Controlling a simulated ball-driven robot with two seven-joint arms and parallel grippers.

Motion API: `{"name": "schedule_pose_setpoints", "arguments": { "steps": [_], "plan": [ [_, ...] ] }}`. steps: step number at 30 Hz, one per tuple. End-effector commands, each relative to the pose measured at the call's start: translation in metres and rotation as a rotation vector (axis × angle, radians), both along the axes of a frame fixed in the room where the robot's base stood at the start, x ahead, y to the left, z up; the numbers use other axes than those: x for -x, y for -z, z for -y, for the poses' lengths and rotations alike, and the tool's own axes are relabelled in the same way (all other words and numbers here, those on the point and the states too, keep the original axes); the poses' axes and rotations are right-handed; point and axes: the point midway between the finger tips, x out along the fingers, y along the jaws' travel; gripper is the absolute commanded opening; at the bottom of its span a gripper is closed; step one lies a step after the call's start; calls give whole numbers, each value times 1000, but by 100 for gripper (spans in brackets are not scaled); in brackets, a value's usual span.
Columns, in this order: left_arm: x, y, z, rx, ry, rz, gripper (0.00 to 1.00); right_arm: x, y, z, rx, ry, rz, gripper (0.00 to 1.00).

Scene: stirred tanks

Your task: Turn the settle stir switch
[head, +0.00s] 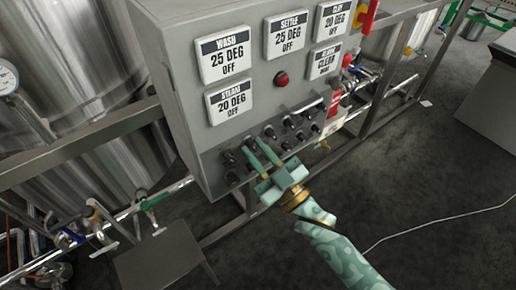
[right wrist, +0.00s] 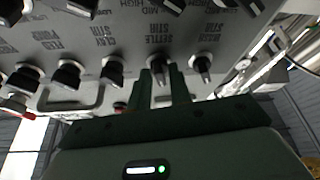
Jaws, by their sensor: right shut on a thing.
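The settle stir switch (right wrist: 158,72) is a small dark knob on the sloped lower face of the grey control box (head: 180,95). Its label reads upside down in the right wrist view. My right gripper (head: 252,147) reaches the knob row from below right, and its two fingers (right wrist: 163,80) stand on either side of this knob, shut on it. In the head view the fingers mostly hide the knob. The SETTLE display (head: 287,34) above reads 25 DEG, OFF. My left gripper is not in view.
Neighbouring knobs stand close on both sides, including one (right wrist: 203,68) to the right and one (right wrist: 112,70) to the left in the wrist view. A red light (head: 282,78) sits above the row. Steel tanks (head: 80,60) and pipes stand left. The floor (head: 400,180) at right is mostly clear.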

Motion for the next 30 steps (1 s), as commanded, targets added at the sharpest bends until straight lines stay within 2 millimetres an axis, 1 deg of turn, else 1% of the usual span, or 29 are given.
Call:
{"name": "schedule_pose_setpoints", "arguments": {
  "steps": [1,18,24,30],
  "plan": [
    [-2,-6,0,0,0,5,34,1,-3,-1,-32,1,-26,0],
    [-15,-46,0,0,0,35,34,3,-3,-3,-446,1,-326,0],
    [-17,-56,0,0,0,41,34,3,-2,-3,-544,1,-396,0],
    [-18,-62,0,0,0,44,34,3,-1,-3,-601,1,-439,0]
  ]
}}
